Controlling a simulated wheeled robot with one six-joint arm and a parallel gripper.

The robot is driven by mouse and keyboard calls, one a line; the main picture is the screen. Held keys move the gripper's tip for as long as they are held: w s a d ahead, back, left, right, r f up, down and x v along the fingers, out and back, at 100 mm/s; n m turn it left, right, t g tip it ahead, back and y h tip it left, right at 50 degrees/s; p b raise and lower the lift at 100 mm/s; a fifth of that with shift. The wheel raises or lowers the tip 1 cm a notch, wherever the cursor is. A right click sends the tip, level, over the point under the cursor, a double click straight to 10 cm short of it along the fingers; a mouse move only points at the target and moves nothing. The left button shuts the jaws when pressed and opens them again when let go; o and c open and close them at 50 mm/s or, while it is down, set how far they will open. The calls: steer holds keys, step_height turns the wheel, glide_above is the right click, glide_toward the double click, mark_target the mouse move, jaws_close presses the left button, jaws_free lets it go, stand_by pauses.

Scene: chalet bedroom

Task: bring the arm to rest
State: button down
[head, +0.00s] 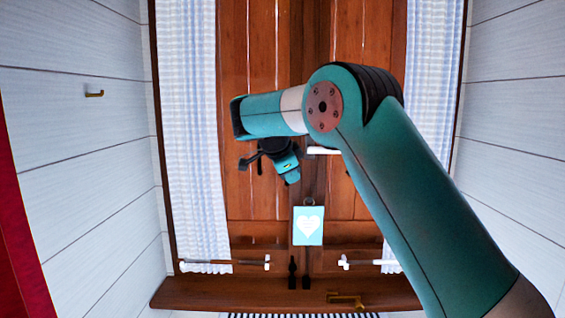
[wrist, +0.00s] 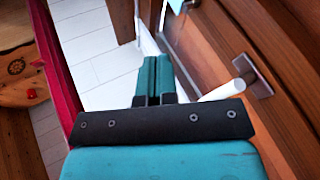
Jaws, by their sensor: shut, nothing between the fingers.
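My arm reaches up from the lower right in the head view and bends left at its elbow. Its wrist hangs down in front of wooden panels (head: 265,60). My gripper (wrist: 153,64) shows in the wrist view with its two teal fingers side by side, shut and holding nothing. In the head view it is small, below the forearm and left of the middle, above and left of a light-blue sign with a white heart (head: 308,238).
White curtains (head: 190,120) hang on both sides of the panels. A wooden sill (head: 230,292) runs below. A brass hook (head: 94,93) is on the left wall. In the wrist view, a metal fitting (wrist: 253,75) and a white bar (wrist: 222,91) are close to the fingers' right.

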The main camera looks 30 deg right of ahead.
steer(key=s+a+r+n+t+y+p, duration=0.1)
steer(key=s+a+r+n, duration=0.15)
steer(key=a+n, duration=0.2)
steer(key=s+a+r+n+y, duration=0.1)
steer(key=s+a+r+n, duration=0.15)
steer(key=a+n, duration=0.2)
steer(key=s+a+f+n+g+y, duration=0.1)
steer(key=s+a+f+n+y, duration=0.2)
steer(key=s, duration=0.8)
steer(key=s+a+f+n+g+y, duration=0.1)
steer(key=s+a+f+n+y, duration=0.2)
steer(key=s+a+n, duration=0.4)
steer(key=s+a+f+n+g+y, duration=0.2)
steer(key=s+a+f+n, duration=0.2)
steer(key=s+n, duration=0.6)
steer(key=s+a, duration=0.1)
steer(key=s, duration=0.4)
steer(key=shift+s+f+y, duration=0.2)
steer(key=shift+f+y, duration=0.15)
steer(key=shift+y, duration=0.05)
steer(key=shift+a, duration=0.15)
